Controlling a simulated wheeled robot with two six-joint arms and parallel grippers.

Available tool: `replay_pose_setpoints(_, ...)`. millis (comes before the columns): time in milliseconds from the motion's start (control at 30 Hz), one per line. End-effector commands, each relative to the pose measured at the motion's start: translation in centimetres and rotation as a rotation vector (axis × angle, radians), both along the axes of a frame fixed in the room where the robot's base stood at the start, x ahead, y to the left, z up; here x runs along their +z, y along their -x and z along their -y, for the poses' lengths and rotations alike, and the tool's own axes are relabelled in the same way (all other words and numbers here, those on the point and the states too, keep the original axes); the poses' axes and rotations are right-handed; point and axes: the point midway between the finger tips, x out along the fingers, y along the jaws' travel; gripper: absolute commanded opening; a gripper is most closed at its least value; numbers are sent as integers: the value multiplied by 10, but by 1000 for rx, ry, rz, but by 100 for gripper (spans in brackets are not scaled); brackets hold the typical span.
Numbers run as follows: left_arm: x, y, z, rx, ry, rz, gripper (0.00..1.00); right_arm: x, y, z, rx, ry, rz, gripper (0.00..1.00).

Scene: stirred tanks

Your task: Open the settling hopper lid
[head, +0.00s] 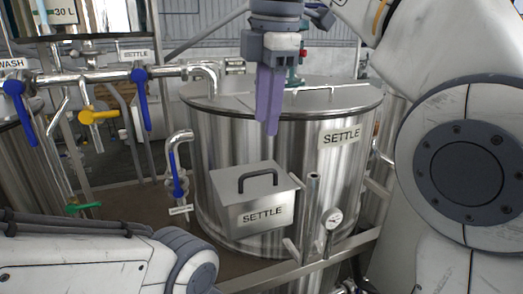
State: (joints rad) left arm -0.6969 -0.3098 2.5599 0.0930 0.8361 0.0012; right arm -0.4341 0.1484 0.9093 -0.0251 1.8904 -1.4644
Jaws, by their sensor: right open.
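The settling hopper (262,215) is a steel box with a SETTLE label, fixed at the front of the large SETTLE tank (232,150). Its flat lid (229,184) lies shut on top and carries a dark arched handle (258,176). My right gripper (268,128) points down with its purple fingers in front of the tank, above the handle in the picture and apart from it. It is open and empty; the fingers overlap from this side. My left arm shows at the lower left, but its gripper is out of view.
Pipes with a blue-handled SETTLE valve (140,97), a yellow valve handle (99,116) and a blue drain valve (178,180) stand left of the hopper.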

Motion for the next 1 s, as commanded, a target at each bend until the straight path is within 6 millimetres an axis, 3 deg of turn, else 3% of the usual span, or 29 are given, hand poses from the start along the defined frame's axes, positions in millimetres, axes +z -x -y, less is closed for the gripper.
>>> replay_pose_setpoints(300, -19, 0, 0, 2, 0, 0, 50, -59, -9, -4, 0, 0, -2, 42)
replay_pose_setpoints(500, -22, 0, 0, 1, 0, 0, 50, -85, -15, -5, -2, -1, 0, 42)
replay_pose_setpoints(933, -23, 0, 0, 1, 0, 0, 50, -96, -17, -5, -4, -2, 1, 42)
replay_pose_setpoints(967, -23, 0, 0, 1, 0, 0, 50, -96, -17, -5, -3, -2, 1, 35)
replay_pose_setpoints(1000, -23, 0, 0, 1, 0, 0, 50, -96, -17, -5, -4, -2, 1, 19)
